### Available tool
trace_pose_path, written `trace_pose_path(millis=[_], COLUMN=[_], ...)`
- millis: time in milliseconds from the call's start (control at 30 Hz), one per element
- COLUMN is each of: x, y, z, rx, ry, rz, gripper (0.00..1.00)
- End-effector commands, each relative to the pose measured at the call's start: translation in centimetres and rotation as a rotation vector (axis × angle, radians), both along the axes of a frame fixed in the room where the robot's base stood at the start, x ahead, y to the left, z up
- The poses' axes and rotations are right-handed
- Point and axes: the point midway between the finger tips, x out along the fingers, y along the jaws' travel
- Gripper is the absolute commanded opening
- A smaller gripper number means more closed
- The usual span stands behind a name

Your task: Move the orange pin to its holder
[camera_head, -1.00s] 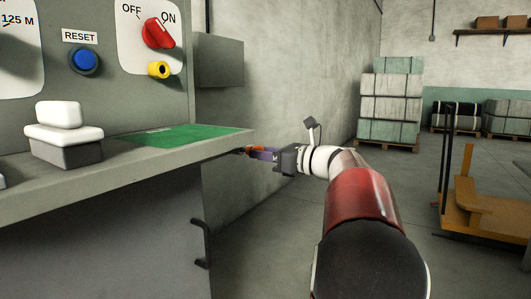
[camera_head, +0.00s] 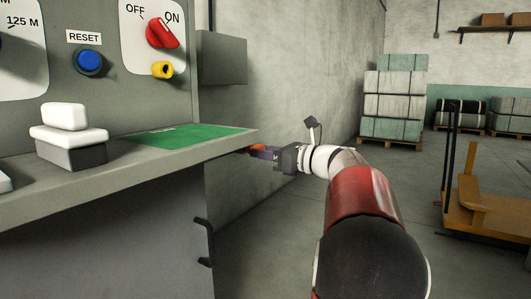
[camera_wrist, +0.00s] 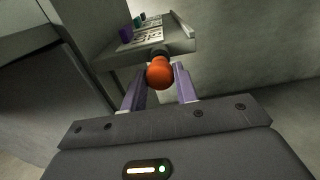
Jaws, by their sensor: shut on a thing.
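The orange pin (camera_wrist: 159,72) shows its round orange head between the purple fingers of my gripper (camera_wrist: 160,88) in the wrist view. My gripper is shut on it. A dark part lies just beyond the head; I cannot tell whether it belongs to the pin or the fitting behind. Past it is a grey ledge (camera_wrist: 115,62) with white labels and small purple and green pieces, possibly the holder. In the head view my gripper (camera_head: 262,153) is just below the console shelf's right corner, with a bit of the orange pin (camera_head: 257,147) showing. I cannot tell whether the pin touches the ledge.
The console shelf (camera_head: 190,160) carries a green mat (camera_head: 180,135) and a white-topped block (camera_head: 68,135). A red switch (camera_head: 162,33), blue button (camera_head: 90,61) and yellow fitting (camera_head: 162,70) are on the panel. An orange cart (camera_head: 460,200) stands right. Floor between is clear.

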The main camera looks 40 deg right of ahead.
Motion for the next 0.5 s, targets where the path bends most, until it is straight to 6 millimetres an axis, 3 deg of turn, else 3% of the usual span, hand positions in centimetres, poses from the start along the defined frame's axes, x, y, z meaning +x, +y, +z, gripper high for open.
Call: trace_pose_path(millis=[500], x=[1.3], y=[0.6], z=[0.1], rx=[0.001], ry=[-0.001], rz=[0.0], gripper=[0.0])
